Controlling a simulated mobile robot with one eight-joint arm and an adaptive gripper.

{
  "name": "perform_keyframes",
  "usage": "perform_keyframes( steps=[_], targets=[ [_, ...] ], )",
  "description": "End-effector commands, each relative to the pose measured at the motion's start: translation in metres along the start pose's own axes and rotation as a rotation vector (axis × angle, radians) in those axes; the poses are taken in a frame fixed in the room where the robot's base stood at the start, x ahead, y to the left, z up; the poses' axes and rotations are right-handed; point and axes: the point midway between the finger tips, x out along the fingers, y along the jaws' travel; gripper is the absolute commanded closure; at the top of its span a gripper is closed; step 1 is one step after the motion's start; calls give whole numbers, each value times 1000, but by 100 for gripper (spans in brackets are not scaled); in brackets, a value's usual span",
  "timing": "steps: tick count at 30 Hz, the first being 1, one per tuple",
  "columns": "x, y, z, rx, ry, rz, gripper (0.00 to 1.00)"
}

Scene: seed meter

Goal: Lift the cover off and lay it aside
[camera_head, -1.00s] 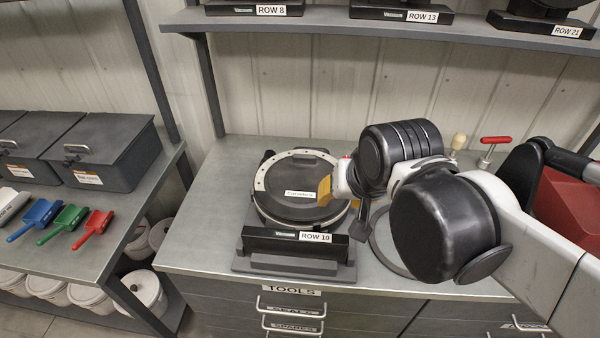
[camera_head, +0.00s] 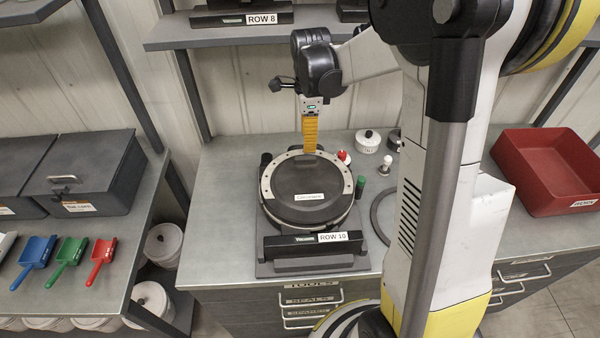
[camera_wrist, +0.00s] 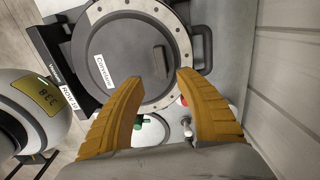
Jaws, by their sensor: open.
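The round dark cover (camera_head: 305,187), with a pale label, sits on the seed meter on the bench, inside a pale ring with holes (camera_head: 267,183). In the wrist view the cover (camera_wrist: 115,55) shows a raised dark grip bar (camera_wrist: 159,61). The meter's front bar is marked ROW 10 (camera_head: 290,245). My gripper (camera_head: 310,150) points down at the far edge of the cover. In the wrist view my gripper (camera_wrist: 162,80) is open, its two yellow fingers apart at the cover's rim with nothing between them. Contact with the cover cannot be told.
A green cylinder (camera_head: 361,186), a red-topped item (camera_head: 344,157) and a white pot (camera_head: 368,141) stand right of the meter. A red bin (camera_head: 546,172) is further right. A dark ring (camera_head: 378,218) lies on the bench. A shelf (camera_head: 235,37) is above.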

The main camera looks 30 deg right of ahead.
Motion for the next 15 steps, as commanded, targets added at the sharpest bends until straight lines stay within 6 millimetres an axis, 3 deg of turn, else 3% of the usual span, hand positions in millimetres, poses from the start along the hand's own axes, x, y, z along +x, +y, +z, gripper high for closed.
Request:
perform_keyframes(
  steps=[3,11,15],
  targets=[
    [21,0,0,-2,0,-1,59],
    [39,-1,2,-4,0,-2,59],
    [60,-3,7,-5,0,-2,59]
  ],
)
